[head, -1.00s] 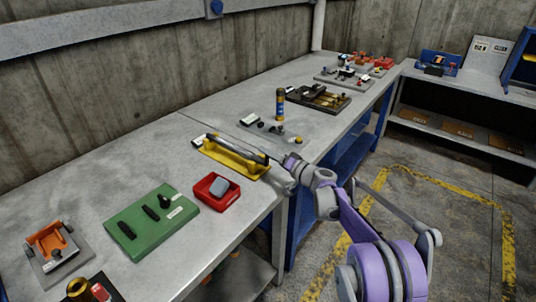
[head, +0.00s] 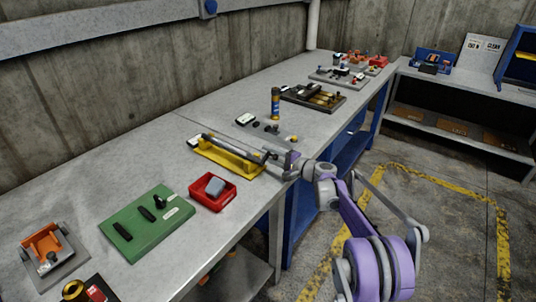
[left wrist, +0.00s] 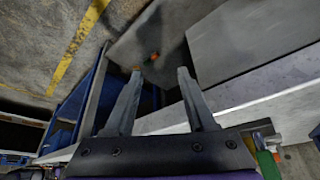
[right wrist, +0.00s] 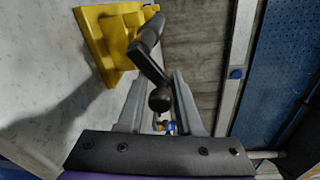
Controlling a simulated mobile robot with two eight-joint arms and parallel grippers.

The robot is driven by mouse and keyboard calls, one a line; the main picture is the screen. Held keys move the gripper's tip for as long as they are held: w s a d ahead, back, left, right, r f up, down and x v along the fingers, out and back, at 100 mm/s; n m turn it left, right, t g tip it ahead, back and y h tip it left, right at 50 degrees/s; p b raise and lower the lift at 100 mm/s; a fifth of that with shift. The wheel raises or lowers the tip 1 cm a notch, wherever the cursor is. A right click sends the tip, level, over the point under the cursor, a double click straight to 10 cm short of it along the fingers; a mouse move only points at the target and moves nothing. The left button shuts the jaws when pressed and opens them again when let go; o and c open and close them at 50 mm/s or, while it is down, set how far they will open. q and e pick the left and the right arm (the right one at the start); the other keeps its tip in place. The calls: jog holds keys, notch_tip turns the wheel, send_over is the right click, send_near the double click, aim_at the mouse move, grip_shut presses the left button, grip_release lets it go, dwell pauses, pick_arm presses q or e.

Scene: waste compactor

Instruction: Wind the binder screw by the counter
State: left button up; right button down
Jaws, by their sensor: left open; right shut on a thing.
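The binder screw is a dark grey bar (head: 229,147) lying along a yellow base (head: 210,154) near the bench's front edge. A dark crank arm (right wrist: 150,65) with a round knob (right wrist: 160,99) hangs off its end in the right wrist view. My right gripper (head: 283,158) is at the crank end, shut on the knob, which sits between its fingers. A small white-faced block (head: 194,141), possibly the counter, stands at the back left of the base; its face is unreadable. My left gripper (left wrist: 160,72) is open and empty, with floor and a grey shelf beyond it.
A red tray (head: 228,200) with a grey block stands in front of the yellow base. A green board (head: 128,246) and an orange fixture (head: 42,243) lie nearer. A blue and gold canister (head: 275,104) stands behind. The floor right of the bench is clear.

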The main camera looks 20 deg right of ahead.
jog(key=m, duration=0.1)
jog(key=f+m, duration=0.1)
jog(key=m, duration=0.1)
jog(key=shift+w+d+f+g+b, duration=0.1)
jog(key=shift+f+g+b, duration=0.05)
jog(key=shift+g+b, duration=0.15)
jog(key=shift+f+m+y, duration=0.15)
jog(key=shift+f+m, duration=0.05)
jog(key=shift+m, duration=0.45)
jog(key=shift+f+m+y, duration=0.15)
jog(key=shift+m, duration=0.5)
jog(key=c, duration=0.7)
grip_release()
jog(key=v, duration=1.1)
jog(key=shift+b, duration=0.35)
jog(key=shift+w, duration=0.1)
